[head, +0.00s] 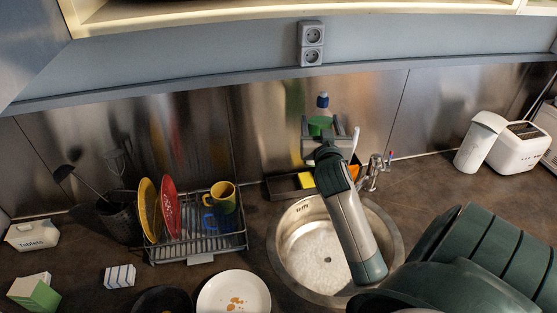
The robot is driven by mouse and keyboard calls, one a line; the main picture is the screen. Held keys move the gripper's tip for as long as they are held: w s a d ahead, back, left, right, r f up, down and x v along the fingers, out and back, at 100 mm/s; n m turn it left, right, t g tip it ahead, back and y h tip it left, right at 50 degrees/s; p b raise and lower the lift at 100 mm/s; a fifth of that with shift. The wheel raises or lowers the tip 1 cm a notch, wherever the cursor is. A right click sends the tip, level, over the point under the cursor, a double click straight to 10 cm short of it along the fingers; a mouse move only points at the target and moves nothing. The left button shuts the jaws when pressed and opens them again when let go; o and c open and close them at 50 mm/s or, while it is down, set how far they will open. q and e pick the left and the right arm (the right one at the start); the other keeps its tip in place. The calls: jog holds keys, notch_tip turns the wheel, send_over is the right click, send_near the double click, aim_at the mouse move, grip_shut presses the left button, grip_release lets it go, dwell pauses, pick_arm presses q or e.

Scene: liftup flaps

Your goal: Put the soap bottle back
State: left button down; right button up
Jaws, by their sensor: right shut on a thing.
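The soap bottle (322,101) is green with a blue top and stands upright in the head view, behind the sink (300,236). My right gripper (322,126) is shut on the bottle, just above the sink caddy (283,188) at the back edge of the sink. The gripper and forearm hide the bottle's lower part, so I cannot tell whether it touches the caddy. A yellow sponge (306,180) and a white-handled brush (355,141) show beside the arm. My left gripper is not in view.
The tap (374,172) stands close to the right of my forearm. A dish rack (200,243) with plates and mugs is to the left, and a dirty plate (233,293) lies in front. A white toaster (516,147) stands at the right.

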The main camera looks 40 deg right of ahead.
jog(key=shift+w+f, duration=0.1)
jog(key=shift+w, duration=0.05)
jog(key=shift+w+f, duration=0.2)
jog(key=shift+f, duration=0.35)
jog(key=shift+s+f, duration=0.3)
jog(key=shift+f, duration=0.4)
notch_tip(320, 180, down, 3)
jog(key=shift+w+r, duration=0.1)
jog(key=shift+w, duration=0.05)
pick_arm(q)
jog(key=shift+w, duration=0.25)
pick_arm(e)
jog(key=shift+f, duration=0.7)
jog(key=shift+w+f, duration=0.1)
